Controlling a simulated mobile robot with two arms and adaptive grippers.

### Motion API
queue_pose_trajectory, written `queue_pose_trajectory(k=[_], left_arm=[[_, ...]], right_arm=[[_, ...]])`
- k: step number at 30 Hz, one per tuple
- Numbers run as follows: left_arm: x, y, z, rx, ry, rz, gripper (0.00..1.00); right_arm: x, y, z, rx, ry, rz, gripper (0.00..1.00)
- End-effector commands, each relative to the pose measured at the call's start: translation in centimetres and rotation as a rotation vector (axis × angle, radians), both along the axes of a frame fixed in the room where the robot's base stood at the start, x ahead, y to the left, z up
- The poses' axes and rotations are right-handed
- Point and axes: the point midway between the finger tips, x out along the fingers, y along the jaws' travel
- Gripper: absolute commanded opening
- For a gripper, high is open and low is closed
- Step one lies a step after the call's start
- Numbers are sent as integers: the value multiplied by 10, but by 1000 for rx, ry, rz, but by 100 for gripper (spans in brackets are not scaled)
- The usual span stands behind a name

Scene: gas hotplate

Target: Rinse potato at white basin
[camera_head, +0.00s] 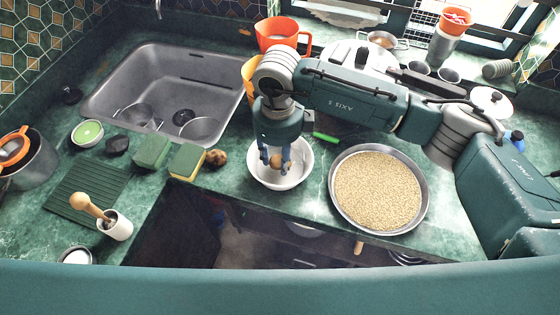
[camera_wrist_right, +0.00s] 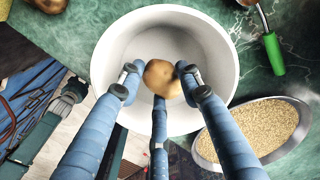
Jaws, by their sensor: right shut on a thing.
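A brown potato (camera_wrist_right: 162,78) is between the fingers of my right gripper (camera_head: 277,160), which is shut on it. In the right wrist view the blue fingers of this gripper (camera_wrist_right: 158,80) close around the potato from both sides, with a third finger below. The white basin (camera_head: 298,178) stands on the green counter near its front edge. The potato is over the basin's opening, within its rim in both views. I cannot tell whether it touches the basin's bottom. The basin also shows in the right wrist view (camera_wrist_right: 110,62). My left gripper is in neither view.
A pan of grain (camera_head: 380,190) stands right of the basin. Another brown potato (camera_head: 217,158) lies left of it beside green-yellow sponges (camera_head: 187,161). A green-handled tool (camera_head: 326,137) lies just behind. A sink (camera_head: 165,90) is at the back left, and an orange pitcher (camera_head: 283,34) stands behind.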

Motion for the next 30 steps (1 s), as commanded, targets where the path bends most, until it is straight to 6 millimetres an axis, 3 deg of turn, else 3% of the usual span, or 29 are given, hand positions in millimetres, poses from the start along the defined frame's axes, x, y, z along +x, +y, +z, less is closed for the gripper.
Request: queue_pose_trajectory(k=[30], left_arm=[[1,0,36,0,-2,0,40]], right_arm=[[1,0,78,0,-1,0,10]])
